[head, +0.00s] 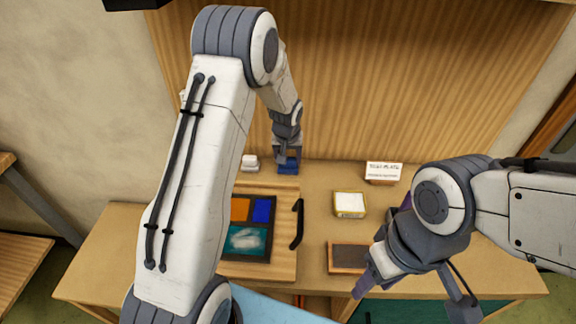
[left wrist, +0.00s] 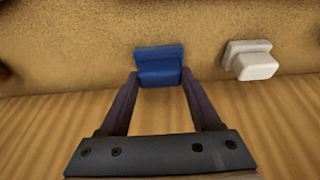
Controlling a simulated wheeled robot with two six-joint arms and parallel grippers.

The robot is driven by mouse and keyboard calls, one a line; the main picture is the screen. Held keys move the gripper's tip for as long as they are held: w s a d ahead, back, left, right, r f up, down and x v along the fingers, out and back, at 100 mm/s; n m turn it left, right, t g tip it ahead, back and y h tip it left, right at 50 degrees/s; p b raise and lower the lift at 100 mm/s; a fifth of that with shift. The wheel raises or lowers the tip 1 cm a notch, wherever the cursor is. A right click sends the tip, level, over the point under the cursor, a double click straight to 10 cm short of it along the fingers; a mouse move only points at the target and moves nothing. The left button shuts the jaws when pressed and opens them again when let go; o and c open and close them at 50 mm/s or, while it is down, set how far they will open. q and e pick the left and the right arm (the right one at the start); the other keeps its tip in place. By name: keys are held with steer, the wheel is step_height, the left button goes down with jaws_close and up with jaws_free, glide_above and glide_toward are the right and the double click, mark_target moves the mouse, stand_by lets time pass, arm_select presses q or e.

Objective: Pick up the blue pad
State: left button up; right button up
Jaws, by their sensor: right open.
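The blue pad (head: 288,168) stands on the table near the wooden back panel. In the left wrist view the blue pad (left wrist: 158,70) shows as a stepped block with a narrower part towards me. My left gripper (head: 287,154) points down at it. In the left wrist view its fingertips (left wrist: 160,74) lie on either side of the pad, very close to its sides. I cannot tell whether they touch it. My right gripper (head: 382,250) is open, with its dark purple fingers apart, over the right side of the table.
A white pad (head: 250,162) stands just left of the blue one. A board with a coloured panel (head: 240,243) and black handle (head: 297,224) lies in front. A yellow-rimmed box (head: 350,205), a labelled block (head: 384,172) and a dark tray (head: 347,258) are to the right.

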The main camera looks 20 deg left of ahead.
arm_select(q)
steer(key=c, duration=0.4)
steer(key=shift+o, duration=0.2)
steer(key=shift+r, duration=0.55)
step_height(320, 180, up, 3)
steer(key=shift+w+f+b, duration=0.1)
steer(key=shift+f+b, duration=0.1)
steer(key=shift+b, duration=0.4)
steer(key=s+d+r+b, duration=0.1)
steer(key=s+d+r, duration=0.1)
steer(key=d, duration=0.3)
steer(key=s+d+r+b, duration=0.2)
steer(key=d+r, duration=0.3)
steer(key=shift+s+d+r, duration=0.15)
steer(key=shift+s+d, duration=0.15)
steer(key=shift+d, duration=0.1)
